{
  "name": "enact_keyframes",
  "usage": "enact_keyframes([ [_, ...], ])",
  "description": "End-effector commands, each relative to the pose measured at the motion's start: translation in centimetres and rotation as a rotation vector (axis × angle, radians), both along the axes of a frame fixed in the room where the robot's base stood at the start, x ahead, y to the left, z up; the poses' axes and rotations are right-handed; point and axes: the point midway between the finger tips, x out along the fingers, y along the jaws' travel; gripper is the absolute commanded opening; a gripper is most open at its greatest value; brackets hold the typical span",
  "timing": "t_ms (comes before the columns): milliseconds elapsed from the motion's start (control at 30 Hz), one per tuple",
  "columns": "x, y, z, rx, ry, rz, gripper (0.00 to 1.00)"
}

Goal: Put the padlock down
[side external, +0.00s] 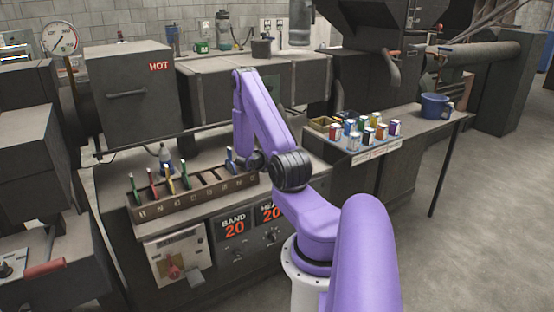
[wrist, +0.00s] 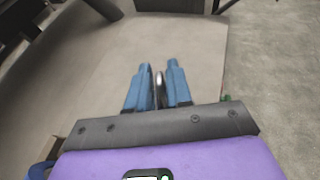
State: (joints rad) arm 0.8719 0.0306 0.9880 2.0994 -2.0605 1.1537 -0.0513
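In the wrist view my gripper (wrist: 158,75) shows two blue fingers set close together. A narrow silver and dark metal piece (wrist: 159,87) sits between them, which fits a padlock seen edge-on. Its body is mostly hidden by the fingers and the dark gripper base. The fingers appear closed on it. A pale flat surface lies beyond the fingertips; I cannot tell the height above it. In the side view my purple arm bends over the front of the machine, and my fingers and the padlock cannot be made out.
A slotted rack (side external: 195,196) holds several coloured upright pieces. A side table carries several coloured cans (side external: 365,132) and a blue bucket (side external: 434,106). A box marked HOT (side external: 130,95) stands at the back left. Open floor (side external: 480,220) lies at right.

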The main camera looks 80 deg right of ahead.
Motion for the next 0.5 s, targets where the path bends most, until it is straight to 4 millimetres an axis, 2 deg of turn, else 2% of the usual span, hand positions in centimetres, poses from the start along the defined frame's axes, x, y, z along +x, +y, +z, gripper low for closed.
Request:
enact_keyframes([
  [400,0.01,-0.01,0.3,-0.001,0.0,0.0,0.37],
  [500,0.45,0.79,0.65,0.001,0.0,0.004,0.37],
])
